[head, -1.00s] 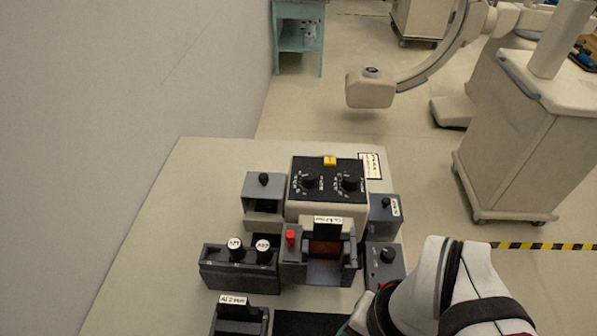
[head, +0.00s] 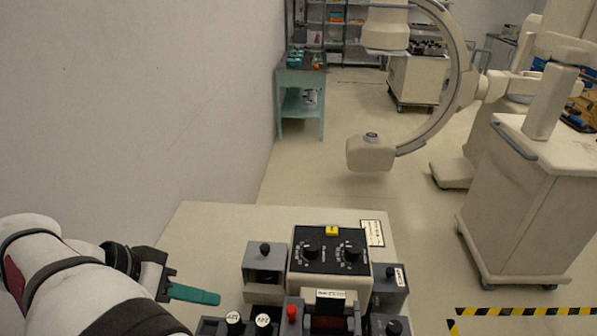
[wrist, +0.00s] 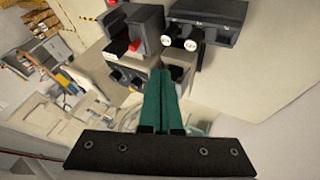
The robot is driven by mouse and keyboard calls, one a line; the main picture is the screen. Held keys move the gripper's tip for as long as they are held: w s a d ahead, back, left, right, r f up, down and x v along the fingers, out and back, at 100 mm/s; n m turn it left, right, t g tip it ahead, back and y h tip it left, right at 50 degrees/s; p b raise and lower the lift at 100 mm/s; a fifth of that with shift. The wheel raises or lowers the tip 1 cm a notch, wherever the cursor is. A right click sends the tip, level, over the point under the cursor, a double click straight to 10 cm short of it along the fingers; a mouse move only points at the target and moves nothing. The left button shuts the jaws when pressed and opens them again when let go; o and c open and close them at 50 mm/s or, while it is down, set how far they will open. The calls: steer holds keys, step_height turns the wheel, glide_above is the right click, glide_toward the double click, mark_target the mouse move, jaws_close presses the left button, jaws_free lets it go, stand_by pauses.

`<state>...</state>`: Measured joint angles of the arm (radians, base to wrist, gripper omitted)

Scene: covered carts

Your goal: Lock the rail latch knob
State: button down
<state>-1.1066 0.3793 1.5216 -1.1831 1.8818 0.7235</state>
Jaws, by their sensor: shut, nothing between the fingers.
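A grey unit stands on a pale table, with a red knob (head: 292,313) on its front left block; the red knob also shows in the wrist view (wrist: 134,45). A black knob (head: 265,248) tops the left grey block and another black knob (head: 391,272) tops the right one. A third black knob (head: 393,327) is cut by the bottom edge. I cannot tell which is the rail latch knob. My gripper (head: 215,298), with green fingers, is shut and empty, left of the unit. In the wrist view its fingertips (wrist: 160,75) point towards the blocks, apparently without touching them.
A black panel (head: 330,252) with two dials and a yellow part (head: 332,230) stands at the back of the unit. Two white-capped knobs (head: 233,318) (head: 263,320) stand at the front left. The table (head: 215,235) is bare behind my gripper. A wall (head: 130,130) rises at the left.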

mark_target(289, 311)
steer(key=w+d+f, duration=0.1)
steer(key=d+f, duration=0.1)
steer(key=w+d+f, duration=0.1)
steer(key=d+f, duration=0.2)
steer(key=w+d+f, duration=0.1)
steer(key=d+f, duration=0.2)
steer(key=shift+w+d, duration=0.15)
steer(key=shift+w, duration=0.25)
steer(key=shift+d, duration=0.3)
steer(key=shift+d, duration=1.25)
steer(key=shift+a, duration=0.1)
